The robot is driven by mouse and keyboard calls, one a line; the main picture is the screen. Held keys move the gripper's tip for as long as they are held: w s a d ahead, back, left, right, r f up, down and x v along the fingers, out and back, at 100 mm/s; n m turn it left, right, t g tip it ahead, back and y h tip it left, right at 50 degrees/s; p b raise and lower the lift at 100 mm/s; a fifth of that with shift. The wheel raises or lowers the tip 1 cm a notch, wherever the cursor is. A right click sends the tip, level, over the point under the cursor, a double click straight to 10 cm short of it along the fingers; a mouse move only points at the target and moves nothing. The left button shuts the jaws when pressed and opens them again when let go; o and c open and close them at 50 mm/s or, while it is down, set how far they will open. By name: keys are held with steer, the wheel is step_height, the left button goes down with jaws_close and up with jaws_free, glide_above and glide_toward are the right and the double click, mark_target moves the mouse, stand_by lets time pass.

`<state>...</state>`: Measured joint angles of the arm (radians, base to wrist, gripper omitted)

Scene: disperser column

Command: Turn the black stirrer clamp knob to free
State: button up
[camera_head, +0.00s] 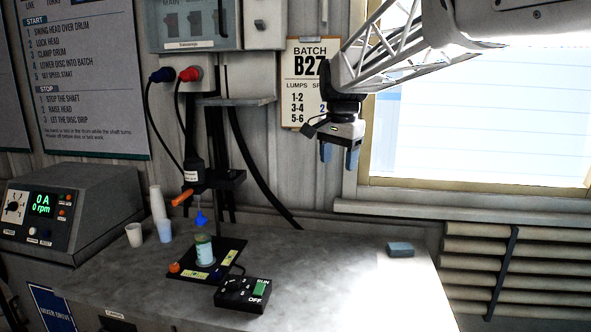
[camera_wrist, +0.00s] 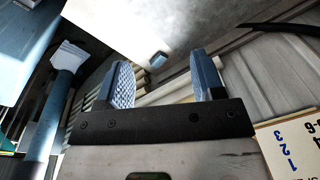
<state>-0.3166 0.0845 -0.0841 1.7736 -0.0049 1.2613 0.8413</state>
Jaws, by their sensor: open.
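The stirrer (camera_head: 195,170) hangs on a dark stand at the left of the bench, with an orange handle and a blue tip below it. A black clamp piece (camera_head: 228,177) sticks out to the right of the stirrer; I cannot tell for certain which part of it is the knob, or how it is turned. A small jar (camera_head: 204,250) stands below on a black base plate (camera_head: 228,250). My gripper (camera_head: 339,157) is open and empty, up in the air well to the right of the stirrer. Its two blue fingers show apart in the wrist view (camera_wrist: 164,75), with nothing between them.
A black RUN/OFF switch box (camera_head: 243,294) stands at the bench front. Cups (camera_head: 134,235) and a meter box (camera_head: 50,215) stand at the left. Cables hang behind the stirrer. A small blue-grey block (camera_head: 400,249) lies at the right. The bench between jar and block is clear.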

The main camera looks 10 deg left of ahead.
steer(key=w+a+m, duration=0.2)
steer(key=w+a, duration=1)
steer(key=a, duration=0.5)
steer(key=m+g, duration=0.1)
steer(key=m, duration=0.2)
glide_above(231, 170)
steer(key=f, duration=0.3)
steer(key=shift+s+d+f, duration=0.15)
steer(key=shift+d+f, duration=0.05)
steer(key=shift+a, duration=0.1)
steer(key=shift+f, duration=0.15)
steer(key=shift+f, duration=3.8)
steer(key=c, duration=0.9)
